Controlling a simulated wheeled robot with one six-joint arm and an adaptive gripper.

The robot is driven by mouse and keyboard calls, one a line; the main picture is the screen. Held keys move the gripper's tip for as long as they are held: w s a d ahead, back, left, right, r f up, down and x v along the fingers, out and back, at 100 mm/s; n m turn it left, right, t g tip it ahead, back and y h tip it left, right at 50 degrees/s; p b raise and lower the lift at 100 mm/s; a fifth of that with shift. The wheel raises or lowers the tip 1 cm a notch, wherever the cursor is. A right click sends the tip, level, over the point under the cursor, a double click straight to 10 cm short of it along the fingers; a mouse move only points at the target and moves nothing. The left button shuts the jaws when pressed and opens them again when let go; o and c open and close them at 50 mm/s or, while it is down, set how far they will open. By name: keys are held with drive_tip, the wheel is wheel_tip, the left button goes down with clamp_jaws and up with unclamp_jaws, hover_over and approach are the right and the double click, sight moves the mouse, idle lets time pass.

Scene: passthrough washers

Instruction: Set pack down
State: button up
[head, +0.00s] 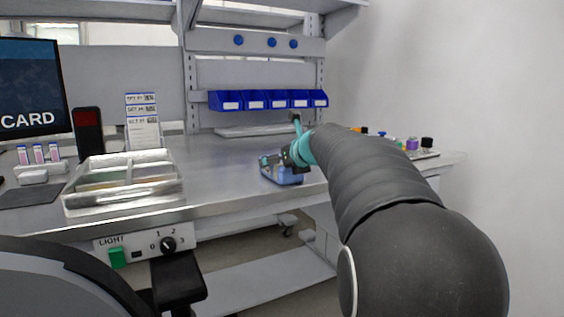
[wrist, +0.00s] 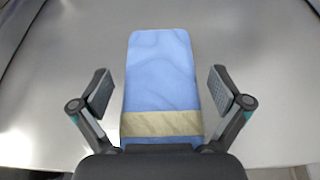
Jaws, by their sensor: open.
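The pack (wrist: 162,75) is a blue, soft-looking rectangle with a beige band across its near end. In the wrist view it lies flat on the grey metal bench top (wrist: 255,60). My gripper (wrist: 161,90) is open, with one finger on each side of the pack and a gap showing at both sides. In the head view the pack (head: 284,176) is a small blue shape near the bench's front edge, partly hidden by my gripper (head: 282,166).
A metal divided tray (head: 120,203) stands on the bench at left, near a monitor (head: 30,90) and a card stand (head: 143,120). Blue bins (head: 268,100) hang at the back. Small coloured items (head: 411,143) stand at right behind my arm. The bench middle is clear.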

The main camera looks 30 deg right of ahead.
drive_tip(key=shift+r, duration=0.1)
drive_tip(key=shift+s+r, duration=0.15)
drive_tip(key=v, duration=1.1)
drive_tip(key=shift+s, duration=0.35)
